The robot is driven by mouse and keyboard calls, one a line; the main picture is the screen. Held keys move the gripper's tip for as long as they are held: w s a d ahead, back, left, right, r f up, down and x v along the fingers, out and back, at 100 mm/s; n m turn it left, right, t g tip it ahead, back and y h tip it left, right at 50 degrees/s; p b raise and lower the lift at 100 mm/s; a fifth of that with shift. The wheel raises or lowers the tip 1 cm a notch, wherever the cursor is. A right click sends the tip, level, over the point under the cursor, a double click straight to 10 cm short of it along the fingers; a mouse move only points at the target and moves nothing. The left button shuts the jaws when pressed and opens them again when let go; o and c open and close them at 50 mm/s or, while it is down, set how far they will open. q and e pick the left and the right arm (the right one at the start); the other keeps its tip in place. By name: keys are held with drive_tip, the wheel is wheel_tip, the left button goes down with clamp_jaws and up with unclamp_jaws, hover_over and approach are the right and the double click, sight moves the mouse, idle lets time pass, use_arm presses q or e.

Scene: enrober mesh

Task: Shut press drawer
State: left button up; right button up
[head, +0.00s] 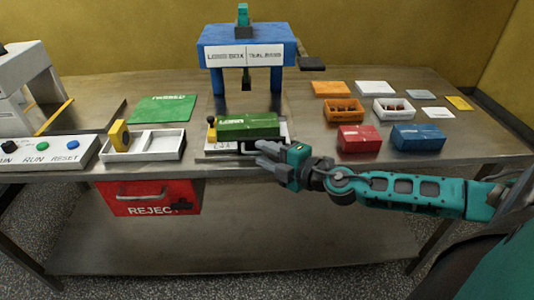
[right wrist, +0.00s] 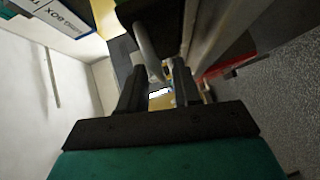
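The blue press (head: 247,55) stands at the back middle of the table. Its drawer (head: 286,132) is out in front of it, towards the table's front edge. A green box (head: 249,126) lies on the drawer, with a yellow and black knob (head: 211,129) at its left. My right gripper (head: 264,153) is at the drawer's front, low near the table edge. In the right wrist view its fingers (right wrist: 158,88) are apart, with a grey bar (right wrist: 148,50) reaching between them; contact is unclear. My left gripper does not show.
A white tray (head: 112,154) with a yellow block stands left of the drawer, near the button panel (head: 45,152). Red (head: 359,139) and blue (head: 418,137) boxes stand to the right. A red reject bin (head: 150,197) hangs below the table edge.

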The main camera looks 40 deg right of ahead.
clamp_jaws()
drive_tip(key=shift+w, duration=0.1)
idle(0.3)
drive_tip(key=w+d, duration=0.1)
drive_tip(key=w+d+b, duration=0.1)
drive_tip(key=w, duration=0.1)
drive_tip(key=shift+w+d, duration=0.15)
drive_tip(key=shift+w, duration=0.1)
drive_tip(key=shift+o, duration=0.6)
unclamp_jaws()
drive_tip(key=shift+s, duration=0.1)
